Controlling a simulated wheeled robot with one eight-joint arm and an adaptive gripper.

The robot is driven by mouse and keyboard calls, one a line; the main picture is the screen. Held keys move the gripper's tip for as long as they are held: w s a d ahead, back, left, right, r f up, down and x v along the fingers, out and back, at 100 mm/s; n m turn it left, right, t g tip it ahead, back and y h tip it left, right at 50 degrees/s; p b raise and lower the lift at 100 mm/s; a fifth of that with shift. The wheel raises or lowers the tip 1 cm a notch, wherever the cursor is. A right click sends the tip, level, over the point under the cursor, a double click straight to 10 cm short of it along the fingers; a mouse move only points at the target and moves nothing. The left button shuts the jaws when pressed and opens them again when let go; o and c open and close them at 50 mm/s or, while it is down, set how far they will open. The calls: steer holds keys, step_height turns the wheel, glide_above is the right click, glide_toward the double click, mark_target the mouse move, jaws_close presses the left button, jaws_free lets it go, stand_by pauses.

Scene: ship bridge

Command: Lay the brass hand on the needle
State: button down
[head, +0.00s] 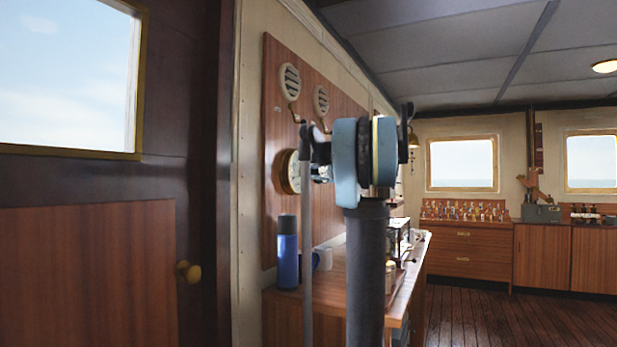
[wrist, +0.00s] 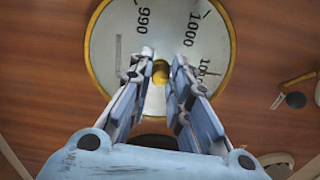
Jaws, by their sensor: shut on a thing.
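A round barometer with a brass rim and pale dial (wrist: 120,45), marked 990 and 1000, is on the wood panel in the wrist view. Its brass rim also shows in the head view (head: 283,172), partly behind my arm. My gripper (wrist: 163,58) reaches over the lower middle of the dial. Its two fingers stand either side of the brass knob (wrist: 160,73) at the dial's centre and are shut on it. The brass hand and the needle cannot be made out; my fingers cover the lower dial.
Two round vents (head: 290,82) sit on the panel above the barometer. A blue flask (head: 287,250) and a mug stand on the wooden counter (head: 325,290) below. A dark-tipped fitting (wrist: 295,99) is right of the dial. The plank floor at right is clear.

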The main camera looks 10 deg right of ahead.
steer(key=shift+f+n, duration=0.1)
steer(key=shift+n, duration=0.2)
steer(key=c, duration=1.5)
jaws_free()
steer(key=shift+f, duration=0.1)
steer(key=shift+o, duration=0.2)
steer(key=v, duration=1.2)
steer(key=shift+w, duration=0.1)
